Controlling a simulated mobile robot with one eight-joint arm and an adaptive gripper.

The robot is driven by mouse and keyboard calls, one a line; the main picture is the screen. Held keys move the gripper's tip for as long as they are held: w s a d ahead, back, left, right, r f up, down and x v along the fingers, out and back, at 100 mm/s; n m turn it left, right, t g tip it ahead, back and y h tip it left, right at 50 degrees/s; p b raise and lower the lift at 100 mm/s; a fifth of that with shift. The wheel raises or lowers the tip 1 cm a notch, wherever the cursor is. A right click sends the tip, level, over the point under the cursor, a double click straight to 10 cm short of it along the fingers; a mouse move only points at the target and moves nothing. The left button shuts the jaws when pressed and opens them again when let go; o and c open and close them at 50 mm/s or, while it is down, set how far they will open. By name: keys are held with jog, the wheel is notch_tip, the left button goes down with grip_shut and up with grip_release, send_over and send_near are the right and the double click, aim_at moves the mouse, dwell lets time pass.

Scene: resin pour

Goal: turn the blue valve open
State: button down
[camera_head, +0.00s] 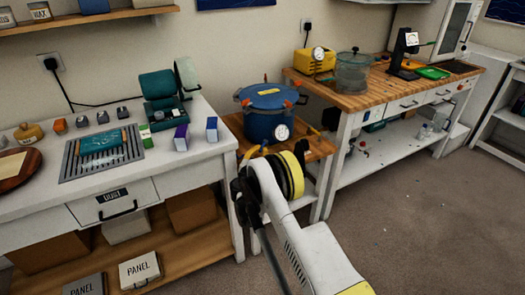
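A blue pressure pot (270,97) with orange clamps and a yellow label on its lid stands on a small wooden-topped stand (318,148). A round white gauge (281,132) sits on its front. I cannot make out a separate blue valve; the lower part of the pot is partly hidden by my white arm and its yellow-and-black joint. My dark gripper (245,192) hangs in front of the stand, near the right end of the white workbench, below and apart from the pot. Its fingers are too dark and small to tell open from shut.
The white workbench (195,168) on the left holds a grey rack, a teal machine (162,98) and small boxes. A wooden-topped bench (345,100) at right carries a yellow pump (314,62) and a clear chamber (353,72). The floor at right is open.

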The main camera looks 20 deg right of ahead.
jog(key=c, duration=1.5)
grip_release()
jog(key=shift+d+r, duration=0.1)
jog(key=v, duration=1.2)
